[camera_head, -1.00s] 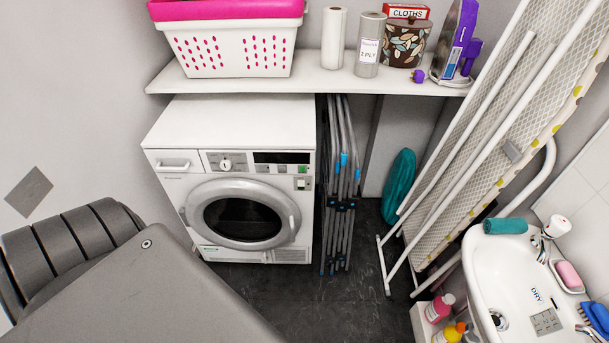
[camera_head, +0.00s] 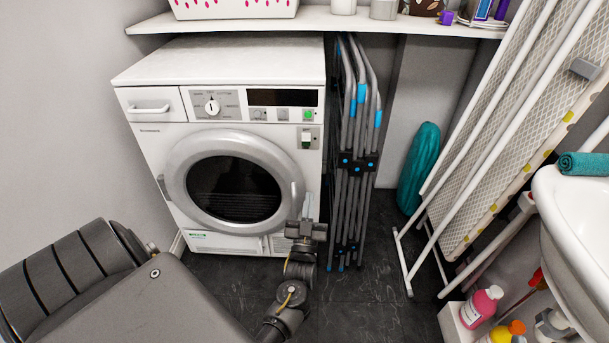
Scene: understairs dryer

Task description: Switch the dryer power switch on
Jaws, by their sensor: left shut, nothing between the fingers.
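The white dryer (camera_head: 220,62) stands against the back wall, with its round door shut. A small switch plate (camera_head: 306,138) with a pale rocker is on the right of its front, below a green-lit button (camera_head: 308,115). I cannot tell the rocker's position. My left gripper (camera_head: 308,205) is shut and empty, fingers pointing up. In the picture it overlaps the dryer's lower right front, below the switch plate; I cannot tell its gap to the dryer. My right gripper is not in view.
A folded grey drying rack (camera_head: 357,165) stands right of the dryer. A teal rolled item (camera_head: 417,165) and a leaning ironing board (camera_head: 500,150) are farther right. The sink (camera_head: 580,225) and bottles (camera_head: 481,306) are at the right. A shelf (camera_head: 290,20) runs above. Dark floor is clear in the middle.

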